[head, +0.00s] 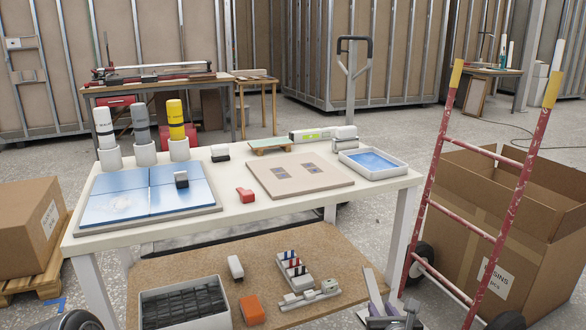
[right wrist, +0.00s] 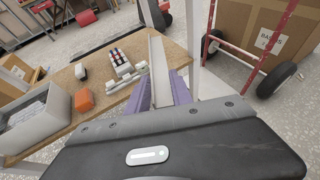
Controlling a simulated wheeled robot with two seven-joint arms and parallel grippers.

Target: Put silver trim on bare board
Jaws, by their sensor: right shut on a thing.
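My right gripper (head: 384,309) is at the lower right of the head view, beside the front right of the lower shelf. Its purple fingers are shut on a flat, pale silver trim (head: 372,284), which sticks up and away from the fingers. In the right wrist view the trim (right wrist: 157,62) stands between the purple fingers (right wrist: 162,92); its lower end is hidden by them. A beige board (head: 318,181) with two small grey patterned patches lies on the white table, right of centre. The trim is apart from this board.
The white table (head: 230,203) also holds a blue-tiled board (head: 110,205), several bottles in cups, a red tool (head: 245,195) and a blue-lined tray (head: 372,164). Below are a brown shelf (head: 210,265) and crate (head: 185,303). A red hand truck (head: 430,185) stands right.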

